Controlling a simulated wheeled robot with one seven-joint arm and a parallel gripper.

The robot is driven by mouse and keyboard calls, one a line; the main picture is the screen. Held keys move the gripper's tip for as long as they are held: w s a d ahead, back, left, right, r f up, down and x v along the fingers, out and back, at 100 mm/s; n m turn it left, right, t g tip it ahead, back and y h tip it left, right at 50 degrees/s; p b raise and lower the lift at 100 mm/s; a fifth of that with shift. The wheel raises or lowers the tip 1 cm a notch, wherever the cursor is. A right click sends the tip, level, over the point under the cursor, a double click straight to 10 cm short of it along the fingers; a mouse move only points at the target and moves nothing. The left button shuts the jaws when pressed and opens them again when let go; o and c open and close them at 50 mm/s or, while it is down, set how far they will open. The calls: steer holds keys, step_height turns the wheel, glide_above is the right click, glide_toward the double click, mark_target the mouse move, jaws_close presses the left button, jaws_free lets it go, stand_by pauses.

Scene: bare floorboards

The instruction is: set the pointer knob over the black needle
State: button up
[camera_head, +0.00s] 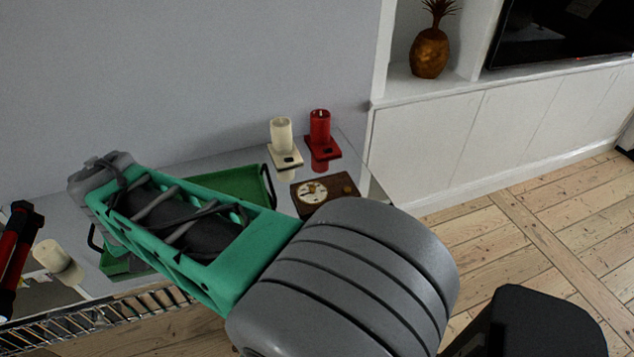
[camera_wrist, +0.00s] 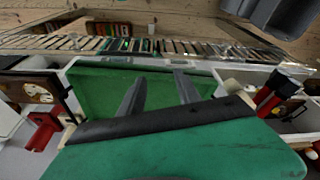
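A dark brown board (camera_head: 331,184) with a round pale dial (camera_head: 312,191) and a small brown knob (camera_head: 348,190) lies on the glossy tabletop, right of the green tray. The dial's needle and pointer are too small to read. The board also shows at the left edge of the wrist view (camera_wrist: 52,83). My gripper (camera_wrist: 159,75) shows in the wrist view with two grey fingers apart and nothing between them. It is over the green tray, away from the dial board. In the head view my arm hides part of the tray and the board's near edge.
The green tray (camera_head: 237,183) has black side handles. A cream candle (camera_head: 281,134) and a red candle (camera_head: 320,127) stand in holders behind the board. A cream cylinder (camera_head: 50,254) and a red-and-black object (camera_head: 18,240) are at the left. A wire rack (camera_head: 110,322) is in front.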

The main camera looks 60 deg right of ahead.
steer(key=w+d+m+g+h, duration=0.1)
steer(key=w+d+m+g, duration=0.1)
steer(key=d+m, duration=0.65)
steer(key=m+g+p, duration=0.3)
steer(key=m+g, duration=0.1)
steer(key=m, duration=1.1)
glide_toward(312, 186)
steer(key=f, duration=0.1)
steer(key=x, duration=0.6)
steer(key=shift+s+d+f, duration=0.15)
steer(key=shift+s+f, duration=0.15)
steer(key=shift+s+d+f, duration=0.1)
steer(key=shift+d+f, duration=0.05)
steer(key=shift+f, duration=0.35)
jaws_close()
